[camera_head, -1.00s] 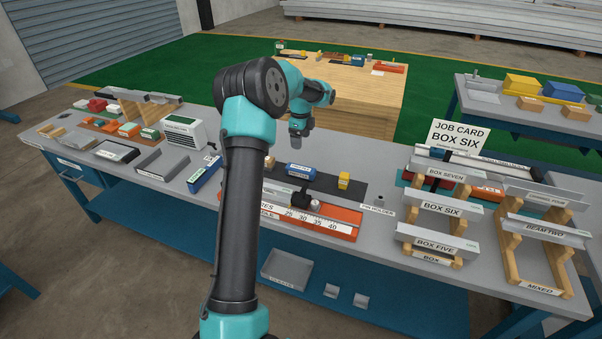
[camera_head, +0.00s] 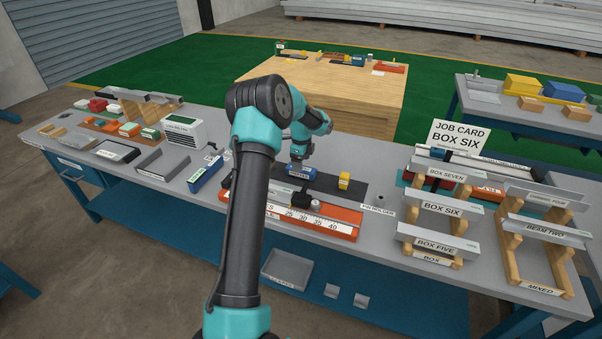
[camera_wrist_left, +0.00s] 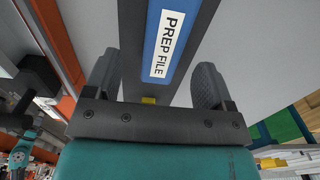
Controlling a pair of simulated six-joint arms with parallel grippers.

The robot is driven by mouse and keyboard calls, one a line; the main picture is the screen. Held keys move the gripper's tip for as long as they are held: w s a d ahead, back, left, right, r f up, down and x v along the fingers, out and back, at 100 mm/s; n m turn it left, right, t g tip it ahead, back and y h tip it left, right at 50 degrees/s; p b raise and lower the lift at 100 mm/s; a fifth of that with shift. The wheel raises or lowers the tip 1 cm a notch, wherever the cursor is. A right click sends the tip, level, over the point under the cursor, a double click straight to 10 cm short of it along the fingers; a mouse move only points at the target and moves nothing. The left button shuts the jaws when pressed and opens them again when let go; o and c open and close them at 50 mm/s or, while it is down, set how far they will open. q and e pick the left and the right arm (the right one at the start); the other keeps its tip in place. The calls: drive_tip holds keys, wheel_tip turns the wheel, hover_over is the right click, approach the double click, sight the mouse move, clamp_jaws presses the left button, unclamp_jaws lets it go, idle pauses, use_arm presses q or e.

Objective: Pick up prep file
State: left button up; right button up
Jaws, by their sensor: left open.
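The prep file (camera_head: 302,171) is a small blue block with a white label, on a dark mat on the bench in the head view. In the left wrist view the prep file (camera_wrist_left: 170,40) shows its blue face with the words PREP FILE on a dark grey body. My left gripper (camera_head: 298,159) is right above it, pointing down. In the left wrist view my left gripper (camera_wrist_left: 156,82) is open, with one finger on each side of the file and visible gaps between. My right gripper is not in view.
A yellow block (camera_head: 344,181) stands just right of the file. An orange-red ruled fixture (camera_head: 335,222) with a dark clamp lies in front. Another blue block (camera_head: 205,174) is to the left. Wooden racks with labelled beams (camera_head: 440,209) stand at the right.

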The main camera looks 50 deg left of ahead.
use_arm(q)
drive_tip(key=shift+w+a+f, duration=0.1)
drive_tip(key=shift+a+f, duration=0.05)
drive_tip(key=shift+f, duration=2.5)
drive_tip(key=shift+r, duration=0.1)
drive_tip(key=c, duration=1.2)
drive_tip(key=shift+c, duration=0.2)
wheel_tip(320, 180, up, 18)
